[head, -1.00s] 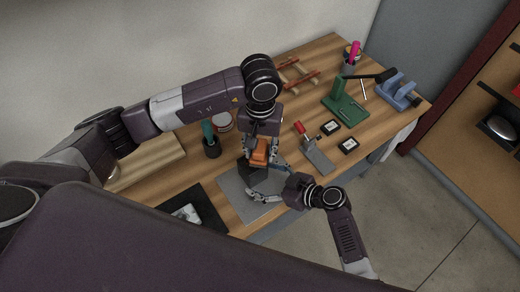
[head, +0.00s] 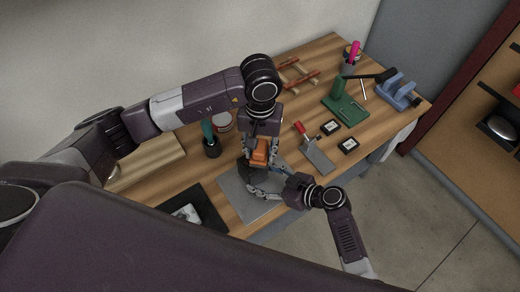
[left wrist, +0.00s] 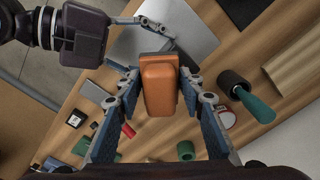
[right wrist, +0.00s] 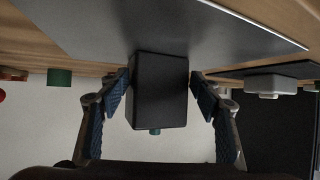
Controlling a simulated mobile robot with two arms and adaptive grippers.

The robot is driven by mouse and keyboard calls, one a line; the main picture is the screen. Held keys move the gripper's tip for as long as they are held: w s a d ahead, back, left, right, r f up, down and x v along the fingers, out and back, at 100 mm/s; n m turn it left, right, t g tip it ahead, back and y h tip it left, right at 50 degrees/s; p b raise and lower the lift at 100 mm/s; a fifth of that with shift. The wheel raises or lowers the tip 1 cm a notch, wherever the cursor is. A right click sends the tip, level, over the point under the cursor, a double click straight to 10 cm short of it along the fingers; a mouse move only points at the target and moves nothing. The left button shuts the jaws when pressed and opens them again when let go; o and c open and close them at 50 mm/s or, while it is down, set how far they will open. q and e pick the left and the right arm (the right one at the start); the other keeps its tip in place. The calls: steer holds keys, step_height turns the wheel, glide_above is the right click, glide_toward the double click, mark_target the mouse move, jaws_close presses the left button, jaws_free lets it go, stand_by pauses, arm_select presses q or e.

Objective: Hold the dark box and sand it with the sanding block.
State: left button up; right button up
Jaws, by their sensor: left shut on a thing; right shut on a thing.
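My left gripper (head: 262,152) points down over the grey sheet and is shut on the orange sanding block (head: 259,158). The block also fills the middle of the left wrist view (left wrist: 159,88). My right gripper (right wrist: 160,92) comes in from the right, low over the sheet, shut on the dark box (right wrist: 160,90). In the head view the dark box (head: 246,172) is partly hidden beneath the block and left gripper. The block is right above the box; I cannot tell whether they touch.
The grey sheet (head: 236,198) lies near the table's front edge. A black mat (head: 200,197) lies left of it.

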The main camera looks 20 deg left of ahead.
mark_target(253, 169)
arm_select(q)
steer(key=a+f, duration=0.1)
steer(key=w+a+f, duration=0.1)
steer(key=a+f, duration=0.1)
steer(key=shift+w+f, duration=0.15)
steer(key=shift+w, duration=0.2)
steer(key=shift+f, duration=1.25)
steer(key=shift+f, duration=0.6)
steer(key=shift+w, duration=0.1)
